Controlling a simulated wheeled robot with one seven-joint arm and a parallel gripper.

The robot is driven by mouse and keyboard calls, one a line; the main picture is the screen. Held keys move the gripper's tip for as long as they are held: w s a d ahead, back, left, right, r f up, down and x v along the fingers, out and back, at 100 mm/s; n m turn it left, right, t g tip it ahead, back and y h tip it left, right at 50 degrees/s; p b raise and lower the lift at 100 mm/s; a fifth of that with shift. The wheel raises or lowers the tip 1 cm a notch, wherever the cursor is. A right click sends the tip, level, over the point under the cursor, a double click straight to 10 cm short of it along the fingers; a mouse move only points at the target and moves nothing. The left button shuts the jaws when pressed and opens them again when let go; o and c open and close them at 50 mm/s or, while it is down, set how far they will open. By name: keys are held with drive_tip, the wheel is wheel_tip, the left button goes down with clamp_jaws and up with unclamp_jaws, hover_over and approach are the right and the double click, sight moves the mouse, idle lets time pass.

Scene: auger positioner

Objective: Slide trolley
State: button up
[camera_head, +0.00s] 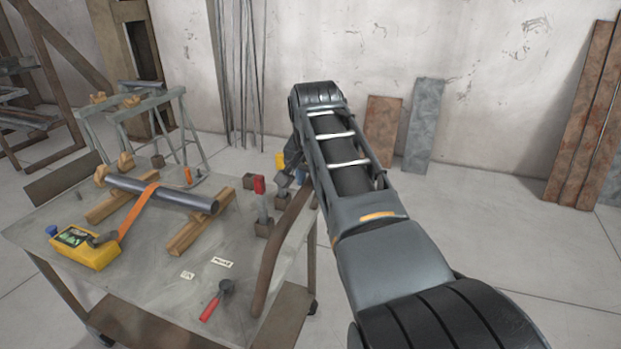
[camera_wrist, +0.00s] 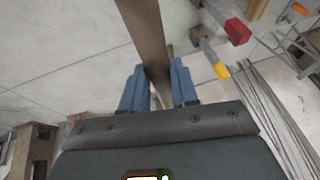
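The trolley (camera_head: 135,285) is a grey metal-topped cart at the left of the head view, with a lower shelf and dark wheels. Its brown curved handle (camera_head: 275,265) runs along its right side. My arm reaches down to the handle's far end, and my gripper is mostly hidden behind the arm in the head view. In the wrist view, the brown handle bar (camera_wrist: 145,30) passes between the two blue fingers of my gripper (camera_wrist: 160,72). The fingers lie close against both sides of the bar and look shut on it.
The trolley carries a yellow device (camera_head: 88,252), a pipe (camera_head: 160,192) on wooden blocks, a red-handled hammer (camera_head: 215,300) and clamps (camera_head: 262,205). Sawhorses (camera_head: 150,115) stand behind it. Boards (camera_head: 423,125) lean on the back wall. The floor at right is clear.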

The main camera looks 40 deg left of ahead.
drive_tip(key=o, duration=0.5)
drive_tip(key=shift+a, duration=0.25)
drive_tip(key=shift+c, duration=0.2)
drive_tip(key=shift+r, duration=0.1)
drive_tip(key=shift+v, duration=3.9)
